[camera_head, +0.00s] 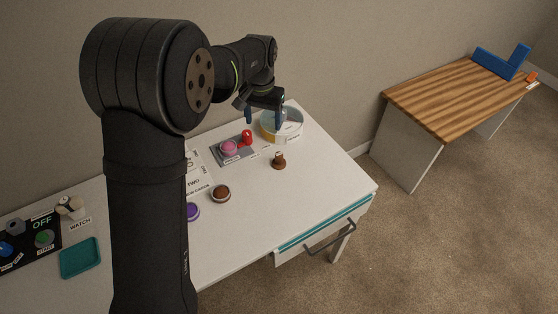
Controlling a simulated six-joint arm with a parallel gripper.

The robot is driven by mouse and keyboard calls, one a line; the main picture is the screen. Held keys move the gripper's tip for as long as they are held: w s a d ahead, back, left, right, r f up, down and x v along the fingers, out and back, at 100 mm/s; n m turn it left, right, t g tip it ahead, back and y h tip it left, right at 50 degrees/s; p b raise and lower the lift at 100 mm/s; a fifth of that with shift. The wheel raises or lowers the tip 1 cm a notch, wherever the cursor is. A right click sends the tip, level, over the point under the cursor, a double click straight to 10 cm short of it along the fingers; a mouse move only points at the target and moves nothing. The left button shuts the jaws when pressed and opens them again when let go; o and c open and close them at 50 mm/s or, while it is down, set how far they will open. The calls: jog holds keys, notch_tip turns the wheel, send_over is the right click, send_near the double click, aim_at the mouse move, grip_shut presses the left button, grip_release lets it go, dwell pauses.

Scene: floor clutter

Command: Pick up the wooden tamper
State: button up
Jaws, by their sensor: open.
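The fingers overlap part of a round pale tray in this view.
The round tray (292,134) stands at the desk's back right. A grey pad (225,158) holds a pink ball (228,148) and a red piece (247,136). A brown round thing (221,193) and a purple one (193,211) lie nearer. Desk surface right of the tamper is clear.

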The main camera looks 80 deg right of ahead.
aim_at(279, 154)
jog(key=s+d+f, duration=0.1)
jog(key=f, duration=0.3)
jog(key=s+f+m, duration=0.1)
jog(key=f, duration=0.3)
jog(key=s+d+f+m, duration=0.1)
jog(key=f, duration=0.4)
jog(key=shift+s+d, duration=0.25)
jog(key=shift+d, duration=0.05)
jog(key=shift+s+a+f, duration=0.1)
jog(key=shift+s+f, duration=0.05)
jog(key=shift+f, duration=1.35)
jog(key=shift+s+a+f, duration=0.1)
jog(key=shift+s+f, duration=0.05)
jog(key=shift+f, duration=1.35)
jog(key=c, duration=1.1)
